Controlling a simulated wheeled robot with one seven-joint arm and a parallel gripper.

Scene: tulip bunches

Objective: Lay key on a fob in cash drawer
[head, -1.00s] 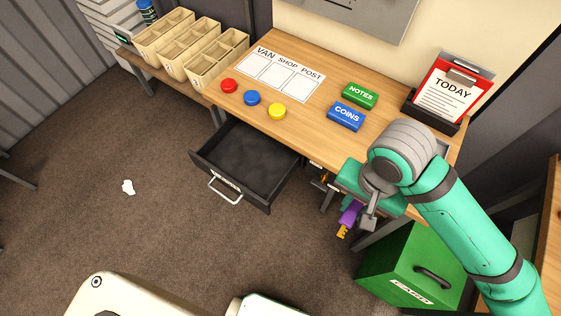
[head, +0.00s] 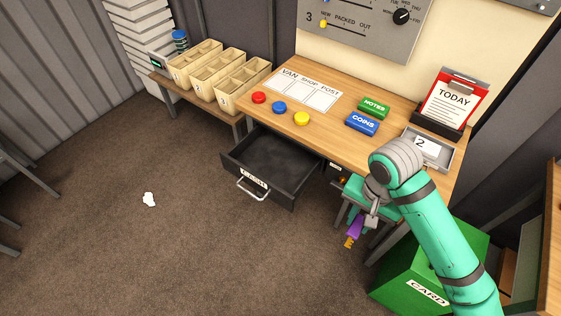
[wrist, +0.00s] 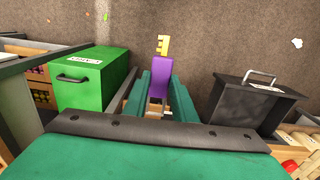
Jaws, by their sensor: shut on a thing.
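The key on its purple fob (head: 355,228) is in my gripper (head: 366,213), in front of the desk and to the right of the drawer. In the wrist view the purple fob (wrist: 157,74) stands out between my gripper's green fingers (wrist: 157,98), with the yellow key end (wrist: 163,46) pointing away. My gripper is shut on the fob. The black cash drawer (head: 232,163) is pulled open under the desk, and its visible floor looks empty. The drawer also shows in the wrist view (wrist: 262,104), right of the fob and apart from it.
The wooden desk (head: 345,140) holds red, blue and yellow discs, NOTES and COINS blocks and a grey tray (head: 437,150). A green CARD box (head: 400,278) stands below my arm at the right. Open floor (head: 190,240) lies left of the drawer.

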